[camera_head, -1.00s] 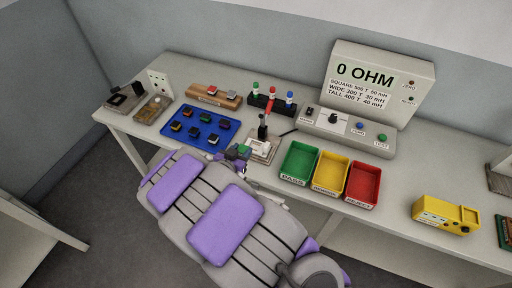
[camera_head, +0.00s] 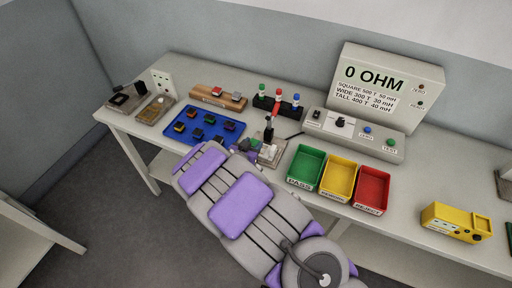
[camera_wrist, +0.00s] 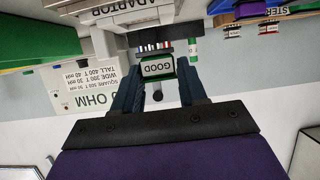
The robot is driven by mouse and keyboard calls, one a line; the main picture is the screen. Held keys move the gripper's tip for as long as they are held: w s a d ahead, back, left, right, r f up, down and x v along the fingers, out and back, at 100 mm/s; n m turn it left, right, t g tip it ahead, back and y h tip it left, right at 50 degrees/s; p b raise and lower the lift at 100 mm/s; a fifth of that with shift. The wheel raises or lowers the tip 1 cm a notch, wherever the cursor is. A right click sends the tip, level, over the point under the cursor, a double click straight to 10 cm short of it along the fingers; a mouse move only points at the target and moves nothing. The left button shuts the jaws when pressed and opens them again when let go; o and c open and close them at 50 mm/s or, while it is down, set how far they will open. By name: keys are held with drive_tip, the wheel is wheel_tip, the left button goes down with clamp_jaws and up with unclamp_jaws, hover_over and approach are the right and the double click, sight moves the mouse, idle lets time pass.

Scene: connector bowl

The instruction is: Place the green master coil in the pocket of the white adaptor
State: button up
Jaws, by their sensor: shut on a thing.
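My gripper (camera_wrist: 158,95) is shut on the green master coil (camera_wrist: 157,68), which carries a white GOOD label in the wrist view. The coil sits between the dark fingers with its label facing the wrist camera. The white adaptor (camera_head: 270,153) stands at the bench's front edge, just right of my gripper in the head view. In the wrist view the adaptor (camera_wrist: 130,15) is at the top, close beyond the coil, with its ADAPTOR label partly cut off. My arm hides most of the coil in the head view. The adaptor's pocket cannot be made out clearly.
A blue tray (camera_head: 184,142) of coils lies left. Green (camera_head: 306,165), yellow (camera_head: 338,177) and red (camera_head: 372,189) bins are right. The tester (camera_head: 388,85) reads 0 OHM. A wooden rack (camera_head: 206,97) stands behind the tray.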

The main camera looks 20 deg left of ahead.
drive_tip(key=shift+w+d, duration=0.65)
drive_tip(key=shift+w, duration=0.35)
drive_tip(key=shift+w+d+r, duration=0.2)
drive_tip(key=shift+w+d, duration=0.25)
drive_tip(key=shift+d, duration=0.15)
drive_tip(key=f, duration=0.1)
drive_tip(key=f+b, duration=0.1)
drive_tip(key=f, duration=0.1)
drive_tip(key=shift+w+a+f+b, duration=0.1)
drive_tip(key=shift+a+f+b, duration=0.15)
drive_tip(key=shift+f+b, duration=0.1)
drive_tip(key=shift+a+f, duration=0.15)
drive_tip(key=shift+a, duration=0.35)
drive_tip(key=o, duration=0.6)
drive_tip(key=shift+o, duration=0.7)
drive_tip(key=shift+d, duration=0.15)
drive_tip(key=shift+o, duration=0.3)
drive_tip(key=shift+d, duration=0.3)
